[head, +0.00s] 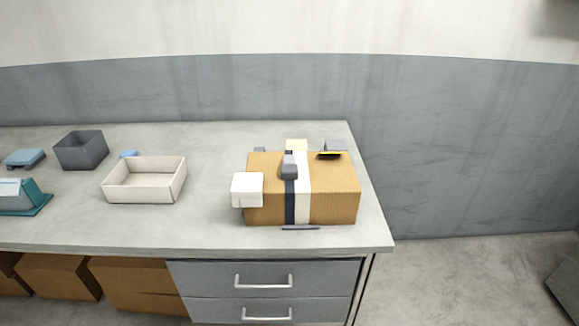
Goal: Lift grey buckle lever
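A brown wood-grained box (333,197) sits near the right end of the grey worktop. A dark navy strap (290,205) and a white band (303,190) run side by side over its top and down its front. A small grey buckle lever (289,167) sits on the navy strap at the top front edge of the box. I cannot tell its exact tilt. Neither of my grippers is in view.
A white block (247,188) is at the box's left front corner. A dark flat bar (300,228) lies in front. A cream open tray (144,190), a dark grey bin (80,150) and teal items (25,158) stand left. The worktop (215,220) between tray and box is clear.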

